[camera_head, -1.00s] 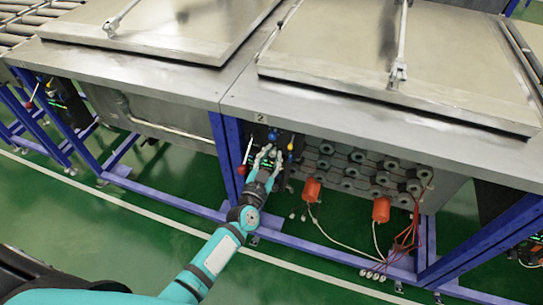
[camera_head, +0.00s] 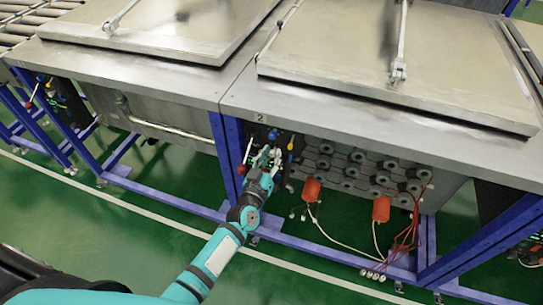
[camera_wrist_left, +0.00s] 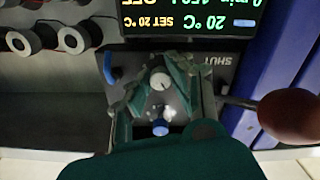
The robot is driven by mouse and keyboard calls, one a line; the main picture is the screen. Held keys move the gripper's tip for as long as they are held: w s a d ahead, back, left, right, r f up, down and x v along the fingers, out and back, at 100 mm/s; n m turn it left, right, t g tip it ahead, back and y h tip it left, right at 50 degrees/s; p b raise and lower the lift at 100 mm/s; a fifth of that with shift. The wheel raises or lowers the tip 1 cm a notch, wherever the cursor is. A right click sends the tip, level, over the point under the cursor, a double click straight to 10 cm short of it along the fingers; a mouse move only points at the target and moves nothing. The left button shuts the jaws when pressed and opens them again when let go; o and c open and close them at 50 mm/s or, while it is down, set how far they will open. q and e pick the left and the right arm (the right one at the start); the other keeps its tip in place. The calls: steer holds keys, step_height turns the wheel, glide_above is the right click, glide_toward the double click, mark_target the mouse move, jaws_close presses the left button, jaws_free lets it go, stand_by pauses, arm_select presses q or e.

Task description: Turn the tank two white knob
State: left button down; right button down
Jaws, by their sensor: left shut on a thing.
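Tank two's control panel (camera_head: 283,138) is on the tank's front, below the plate marked 2 (camera_head: 261,117). My left gripper (camera_head: 266,157) is at this panel and covers much of it in the head view. In the left wrist view the white knob (camera_wrist_left: 162,80), round with a dark pointer mark, sits between the fingers of my left gripper (camera_wrist_left: 160,84), which is shut on it. The white knob cannot be made out in the head view. My right gripper is in neither view.
In the left wrist view a lit display (camera_wrist_left: 190,18) appears upside down, a blue knob (camera_wrist_left: 161,128) sits close to the fingers, and a red ball handle (camera_wrist_left: 290,115) stands at the right. Blue frame posts (camera_head: 227,155) and orange plugs (camera_head: 311,190) flank the gripper.

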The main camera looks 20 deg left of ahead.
arm_select(q)
steer(key=n, duration=0.3)
steer(key=shift+f+n, duration=0.1)
steer(key=shift+n, duration=0.3)
steer(key=n+b, duration=0.1)
steer(key=n, duration=0.2)
steer(key=shift+n, duration=0.3)
steer(key=n+b, duration=0.1)
steer(key=n, duration=0.5)
steer(key=c, duration=1.2)
jaws_free()
steer(key=shift+s, duration=0.1)
steer(key=s, duration=1.2)
steer(key=shift+a, duration=0.25)
